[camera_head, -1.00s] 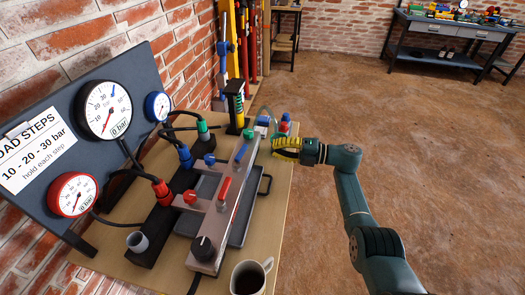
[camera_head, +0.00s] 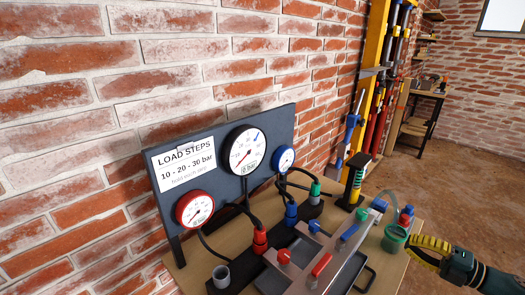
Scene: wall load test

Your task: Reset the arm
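My gripper (camera_head: 424,252) has yellow-and-black fingers and shows at the lower right, with my dark teal arm running off the frame's right edge. Its fingers are beside the green cup-like item (camera_head: 395,238) at the table's right edge. I cannot tell whether they touch it or whether they are open or shut.
A wooden table (camera_head: 412,222) bears a valve manifold (camera_head: 318,262) with a red lever (camera_head: 321,264) and a blue lever (camera_head: 349,232). A gauge panel (camera_head: 230,190) stands against the brick wall.

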